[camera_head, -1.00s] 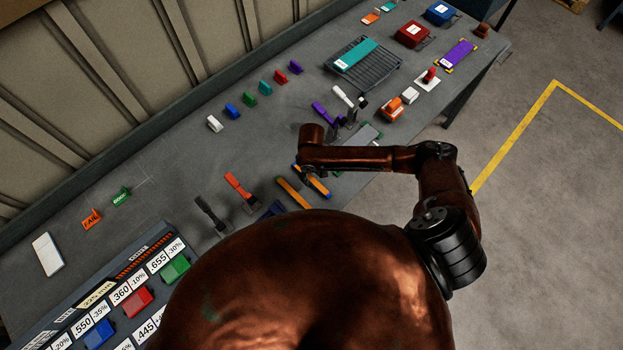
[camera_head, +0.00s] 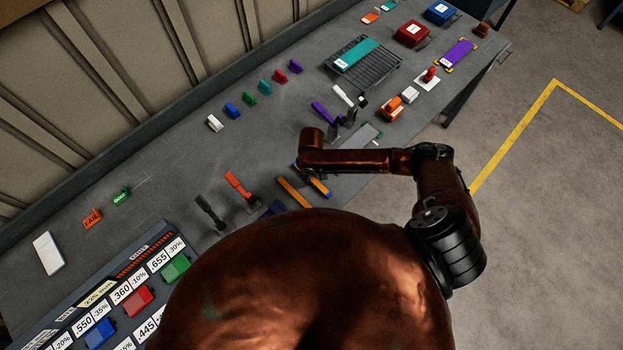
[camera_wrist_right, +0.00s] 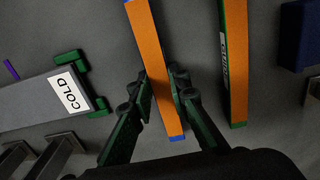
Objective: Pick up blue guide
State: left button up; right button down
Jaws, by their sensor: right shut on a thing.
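The blue guide is an orange bar with blue ends (camera_wrist_right: 156,62), and it stretches from the top edge to the lower middle of the right wrist view. My right gripper (camera_wrist_right: 157,84) is shut on it, with one dark green finger on each side. In the head view part of the blue guide (camera_head: 319,186) shows beside my right forearm, which hides the gripper's fingers. A similar orange bar with green edges (camera_wrist_right: 235,60) lies to the right, apart from it; it also shows in the head view (camera_head: 293,193). My left gripper is out of view.
A grey plate labelled COLD (camera_wrist_right: 45,104) with green corner pieces lies left of the gripper. A dark blue block (camera_wrist_right: 300,35) is at the right. In the head view, red-orange (camera_head: 240,187) and dark (camera_head: 209,213) handled clamps stand left of the bars.

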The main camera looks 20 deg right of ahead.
jog(key=shift+r, duration=0.1)
dwell(0.3)
jog(key=shift+r, duration=0.3)
notch_tip(320, 180, up, 2)
jog(key=shift+w+r, duration=0.1)
jog(key=s+a+r+b, duration=0.1)
jog(key=s+a+r, duration=0.2)
jog(key=s+r, duration=0.7)
jog(key=s, duration=0.4)
jog(key=shift+b, duration=0.3)
jog(key=shift+w, duration=0.15)
